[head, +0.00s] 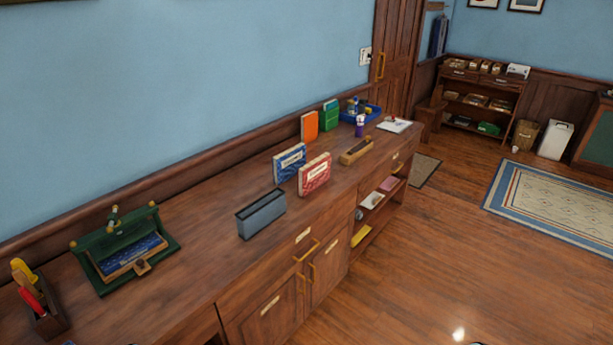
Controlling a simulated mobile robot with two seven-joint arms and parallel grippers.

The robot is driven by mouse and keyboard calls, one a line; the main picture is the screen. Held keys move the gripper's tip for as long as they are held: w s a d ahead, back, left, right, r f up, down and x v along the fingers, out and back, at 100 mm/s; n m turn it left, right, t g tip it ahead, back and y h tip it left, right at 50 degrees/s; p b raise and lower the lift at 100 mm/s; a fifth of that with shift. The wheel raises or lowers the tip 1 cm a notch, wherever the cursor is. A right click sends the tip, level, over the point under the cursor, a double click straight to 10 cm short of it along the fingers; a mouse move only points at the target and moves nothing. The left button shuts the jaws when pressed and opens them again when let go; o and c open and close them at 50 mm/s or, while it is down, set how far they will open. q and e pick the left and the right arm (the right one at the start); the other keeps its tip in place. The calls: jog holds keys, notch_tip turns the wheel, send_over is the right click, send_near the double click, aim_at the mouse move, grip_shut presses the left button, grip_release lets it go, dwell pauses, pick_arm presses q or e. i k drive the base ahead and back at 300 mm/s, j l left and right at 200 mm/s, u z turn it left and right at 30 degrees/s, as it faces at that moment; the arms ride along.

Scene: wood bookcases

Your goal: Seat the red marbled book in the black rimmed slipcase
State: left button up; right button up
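The red marbled book (314,176) stands upright on the wooden counter, with a pale label on its front cover. The black rimmed slipcase (262,216) is a grey-blue box with a dark open top. It stands on the counter to the left of the red book and nearer to me, with a gap between them. I see nothing standing up out of the slipcase; its inside is dark. Neither of my grippers can be made out in the head view.
A blue marbled book (290,162) stands close behind the red one. Beyond are a wooden block (356,151), an orange book (309,126), green books (329,115) and a blue tray (360,112). A green stand (124,247) sits left. The counter between stand and slipcase is clear.

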aim_at(254, 217)
jog(key=u, duration=0.45)
jog(key=i+l+u, duration=0.1)
jog(key=u, duration=0.35)
jog(key=l+u, duration=0.15)
jog(key=u, duration=0.35)
jog(key=l+u, duration=0.8)
jog(key=l, duration=0.25)
jog(key=k+l+u, duration=0.2)
jog(key=l, duration=0.35)
jog(key=l+u, duration=0.2)
jog(key=l, duration=0.35)
jog(key=k+l, duration=0.1)
jog(key=l, duration=0.25)
jog(key=k+l, duration=0.1)
jog(key=l, duration=0.25)
jog(key=k+l+u, duration=0.1)
jog(key=l, duration=0.3)
